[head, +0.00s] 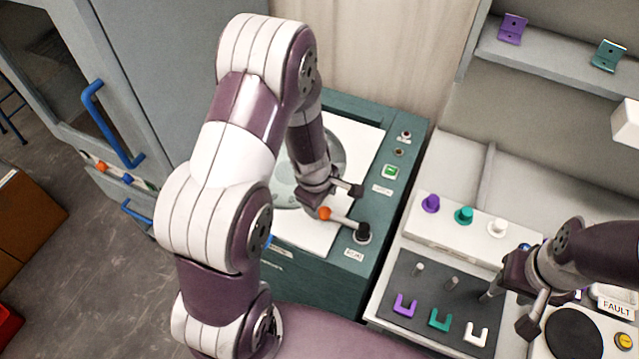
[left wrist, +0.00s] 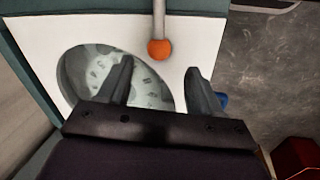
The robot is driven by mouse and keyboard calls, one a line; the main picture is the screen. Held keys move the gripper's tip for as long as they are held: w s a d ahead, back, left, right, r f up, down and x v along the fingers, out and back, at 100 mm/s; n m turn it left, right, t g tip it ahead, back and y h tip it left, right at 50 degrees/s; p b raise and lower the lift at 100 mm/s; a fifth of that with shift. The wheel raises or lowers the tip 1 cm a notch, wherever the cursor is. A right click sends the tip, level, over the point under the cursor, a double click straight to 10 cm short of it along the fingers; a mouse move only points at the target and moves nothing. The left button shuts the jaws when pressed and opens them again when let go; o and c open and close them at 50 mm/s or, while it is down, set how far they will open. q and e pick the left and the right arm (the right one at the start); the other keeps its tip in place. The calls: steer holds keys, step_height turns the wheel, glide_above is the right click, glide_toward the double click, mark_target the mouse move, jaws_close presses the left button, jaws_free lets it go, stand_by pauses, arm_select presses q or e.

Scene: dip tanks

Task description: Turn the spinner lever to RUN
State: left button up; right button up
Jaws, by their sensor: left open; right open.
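The spinner (head: 400,221) is a teal box with a white top panel and a round window. Its lever is a grey rod with an orange knob (head: 323,213), running from a dark pivot (head: 362,233) near the front right corner. The knob points left in the head view. The labels are too small to read. My left gripper (head: 340,202) is open over the panel. In the left wrist view the orange knob (left wrist: 160,49) shows between its two fingers, beyond their tips; contact cannot be told. My right gripper (head: 508,311) is open and empty over the right bench.
A green button (head: 390,172) and small lamps sit on the spinner's right edge. A dark mat (head: 405,265) with pegs and purple, teal and white U-shaped pieces lies right of it. A white block (head: 448,225) carries coloured knobs. A blue-handled cabinet (head: 160,75) stands left.

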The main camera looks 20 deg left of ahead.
arm_select(q)
steer(key=r+p, duration=0.1)
steer(key=r, duration=0.1)
steer(key=s+r+p, duration=0.1)
steer(key=r, duration=0.2)
steer(key=shift+a+r, duration=0.1)
arm_select(e)
step_height(320, 180, up, 3)
steer(key=shift+r, duration=0.1)
